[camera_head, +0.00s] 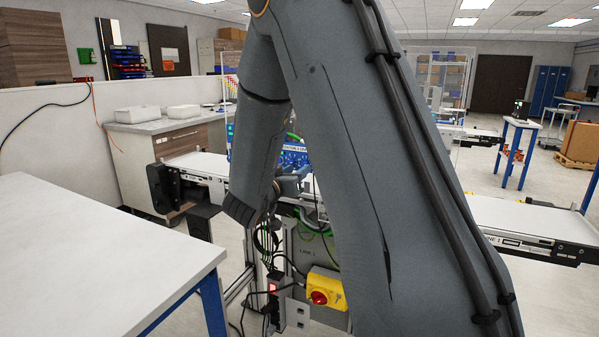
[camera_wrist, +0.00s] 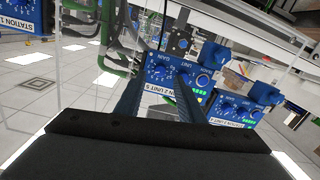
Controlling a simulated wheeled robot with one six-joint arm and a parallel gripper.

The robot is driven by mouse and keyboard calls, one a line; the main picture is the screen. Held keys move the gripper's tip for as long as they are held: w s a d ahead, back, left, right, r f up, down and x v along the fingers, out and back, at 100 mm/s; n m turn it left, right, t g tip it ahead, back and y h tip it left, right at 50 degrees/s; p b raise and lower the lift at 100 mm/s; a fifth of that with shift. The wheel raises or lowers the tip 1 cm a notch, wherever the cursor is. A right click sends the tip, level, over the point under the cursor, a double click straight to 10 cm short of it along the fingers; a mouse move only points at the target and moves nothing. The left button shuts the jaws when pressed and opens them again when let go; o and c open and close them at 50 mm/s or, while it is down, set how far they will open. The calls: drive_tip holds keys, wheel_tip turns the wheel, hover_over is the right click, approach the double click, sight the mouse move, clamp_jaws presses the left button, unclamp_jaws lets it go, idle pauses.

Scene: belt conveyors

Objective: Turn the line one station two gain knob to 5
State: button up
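The dial settings are too small to read. My gripper (camera_wrist: 160,80) is open, with two dark fingers apart in front of this box. Its fingertips lie either side of the gain knob area; I cannot tell whether they touch it.
Blue boxes stand to the right (camera_wrist: 236,110) and upper left (camera_wrist: 25,17) in the wrist view. In the head view a white conveyor (camera_head: 205,165) runs behind my arm. A white table (camera_head: 90,245) is at left, and a yellow box with a red switch (camera_head: 326,289) sits low.

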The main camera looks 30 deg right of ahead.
drive_tip(key=v, duration=0.3)
drive_tip(key=shift+s+a+b, duration=0.2)
drive_tip(key=shift+b, duration=0.15)
